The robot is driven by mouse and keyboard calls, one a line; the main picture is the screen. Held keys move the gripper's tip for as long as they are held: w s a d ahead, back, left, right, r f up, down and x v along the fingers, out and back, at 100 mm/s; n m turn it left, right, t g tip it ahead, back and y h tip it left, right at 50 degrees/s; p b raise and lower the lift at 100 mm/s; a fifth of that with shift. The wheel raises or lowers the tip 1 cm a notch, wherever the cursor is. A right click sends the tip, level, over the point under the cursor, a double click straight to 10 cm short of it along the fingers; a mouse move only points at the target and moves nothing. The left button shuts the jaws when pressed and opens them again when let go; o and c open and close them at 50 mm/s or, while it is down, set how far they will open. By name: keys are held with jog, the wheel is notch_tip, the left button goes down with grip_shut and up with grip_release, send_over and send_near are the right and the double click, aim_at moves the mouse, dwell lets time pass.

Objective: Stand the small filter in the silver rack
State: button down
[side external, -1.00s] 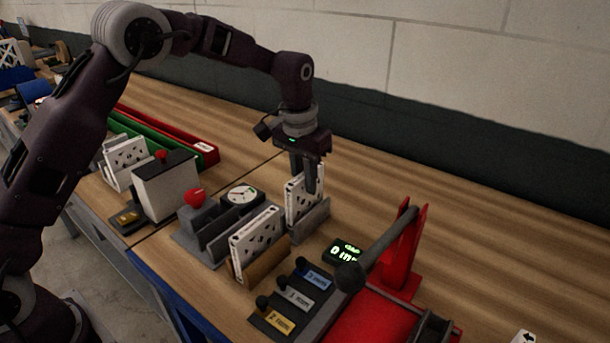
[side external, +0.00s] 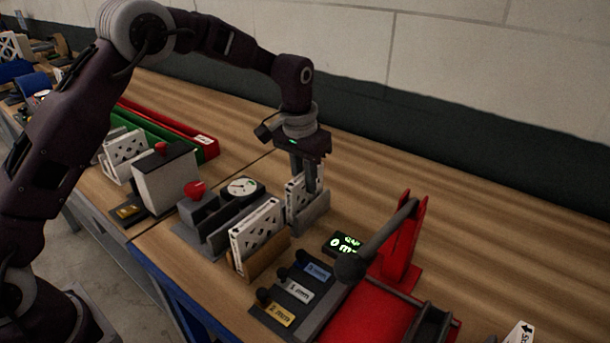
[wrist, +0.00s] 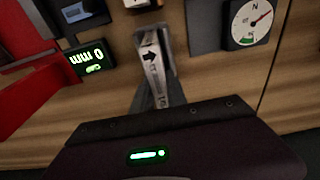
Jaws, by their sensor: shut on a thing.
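The small filter (side external: 293,190) is a thin white panel with dark cut-outs, standing upright. My gripper (side external: 309,186) points straight down and is shut on it. The filter's lower part is hidden by the walls of the grey-silver rack (side external: 310,213), so it is inside the rack's slot; whether it touches the bottom cannot be seen. In the wrist view, the filter's narrow edge (wrist: 153,66) carries a black arrow, with the silver rack (wrist: 168,45) beside it.
Another white filter (side external: 256,230) stands in a brown rack just in front. A dial gauge (side external: 241,187) and red-knobbed grey fixture (side external: 194,190) are to the left. A lit gap display (side external: 344,243) and red lever press (side external: 402,245) are to the right. Table behind is clear.

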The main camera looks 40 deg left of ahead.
jog(key=shift+f, duration=0.25)
jog(key=c, duration=1.3)
grip_release()
jog(key=shift+o, duration=0.2)
